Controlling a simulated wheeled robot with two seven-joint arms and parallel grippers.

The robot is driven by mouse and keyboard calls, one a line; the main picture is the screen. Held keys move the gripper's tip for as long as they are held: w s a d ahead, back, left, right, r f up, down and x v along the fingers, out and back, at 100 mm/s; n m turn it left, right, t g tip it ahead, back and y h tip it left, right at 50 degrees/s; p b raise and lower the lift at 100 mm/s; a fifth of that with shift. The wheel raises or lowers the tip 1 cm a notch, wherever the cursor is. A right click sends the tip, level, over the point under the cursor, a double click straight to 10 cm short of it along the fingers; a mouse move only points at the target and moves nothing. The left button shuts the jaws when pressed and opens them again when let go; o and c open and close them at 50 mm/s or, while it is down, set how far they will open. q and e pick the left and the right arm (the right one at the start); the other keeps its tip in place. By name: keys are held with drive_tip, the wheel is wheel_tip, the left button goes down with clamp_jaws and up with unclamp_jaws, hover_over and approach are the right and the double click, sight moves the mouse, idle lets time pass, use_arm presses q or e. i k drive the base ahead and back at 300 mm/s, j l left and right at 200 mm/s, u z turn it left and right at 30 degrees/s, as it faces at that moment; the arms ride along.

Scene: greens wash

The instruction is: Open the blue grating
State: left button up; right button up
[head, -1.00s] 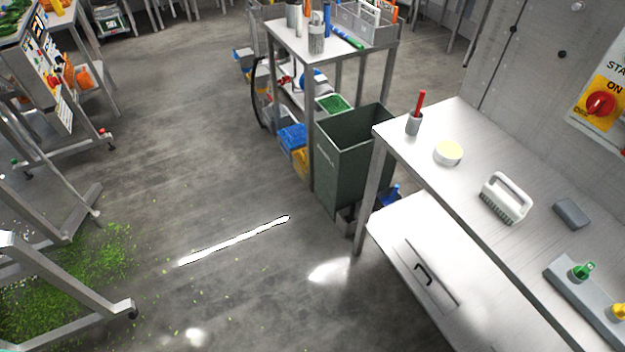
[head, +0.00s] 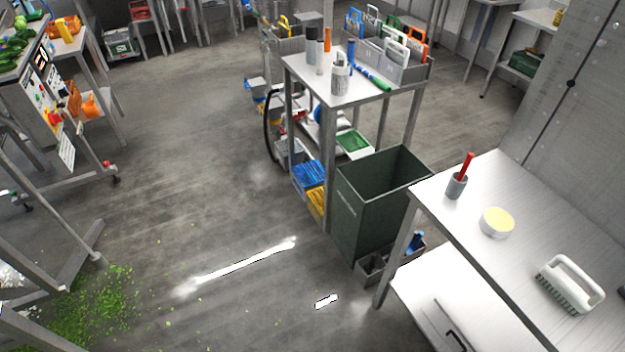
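No blue grating that I can identify for certain shows in the head view. A blue basket-like item (head: 309,174) sits low on the metal cart's lower level, above a yellow one (head: 317,199); I cannot tell whether it is a grating. Neither of my grippers shows.
A dark green bin (head: 373,212) stands between the metal cart (head: 312,80) and a steel table (head: 470,205) with a white brush (head: 570,283) at the right. Green scraps (head: 95,305) litter the floor at lower left. The grey floor (head: 190,160) in the middle is clear.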

sight(301, 171)
drive_tip(key=z, duration=0.2)
drive_tip(key=i+j+z, duration=0.45)
drive_tip(key=j+z, duration=0.15)
drive_tip(key=i+j+z, duration=0.15)
drive_tip(key=j+z, duration=0.15)
drive_tip(key=i+j, duration=0.15)
drive_tip(key=j, duration=0.3)
drive_tip(key=i+j+z, duration=0.1)
drive_tip(key=j, duration=0.4)
drive_tip(key=i+j+z, duration=0.1)
drive_tip(key=j, duration=0.35)
drive_tip(key=i+j, duration=0.2)
drive_tip(key=j, duration=0.3)
drive_tip(key=i+j+z, duration=0.1)
drive_tip(key=j, duration=0.35)
